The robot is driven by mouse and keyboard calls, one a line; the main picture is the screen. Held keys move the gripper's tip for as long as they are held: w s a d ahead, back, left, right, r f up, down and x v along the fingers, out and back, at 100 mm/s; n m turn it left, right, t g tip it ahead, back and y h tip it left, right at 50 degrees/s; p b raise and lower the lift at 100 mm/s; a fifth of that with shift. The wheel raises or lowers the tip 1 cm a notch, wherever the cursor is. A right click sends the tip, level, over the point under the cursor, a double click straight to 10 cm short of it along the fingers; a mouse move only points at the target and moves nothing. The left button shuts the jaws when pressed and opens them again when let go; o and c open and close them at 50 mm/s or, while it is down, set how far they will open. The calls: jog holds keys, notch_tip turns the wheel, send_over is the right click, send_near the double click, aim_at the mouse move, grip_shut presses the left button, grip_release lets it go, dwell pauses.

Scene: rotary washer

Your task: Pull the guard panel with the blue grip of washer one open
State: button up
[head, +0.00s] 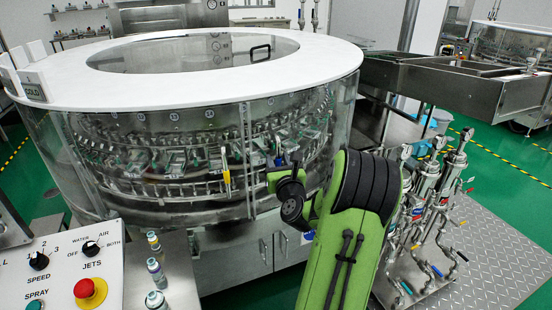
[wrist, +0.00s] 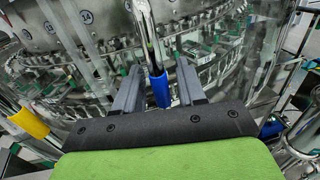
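The washer (head: 200,130) is a large round machine with a white top ring and clear curved guard panels around its side. In the wrist view the blue grip (wrist: 161,91) sits at the lower end of a shiny metal handle bar. My gripper (wrist: 160,76) is open, with one finger to each side of the blue grip and a visible gap on both sides. The yellow grip (wrist: 28,123) of another panel is to the left; it also shows in the head view (head: 227,177). In the head view my arm hides part of the washer's right side, and the fingertips are hard to make out.
A control box (head: 62,270) with knobs and a red button stands at the front left, beside small bottles (head: 156,272). Metal valves and pipes (head: 425,195) rise to the right of my arm. A steel conveyor (head: 450,85) leaves the washer at the back right.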

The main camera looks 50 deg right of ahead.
grip_shut()
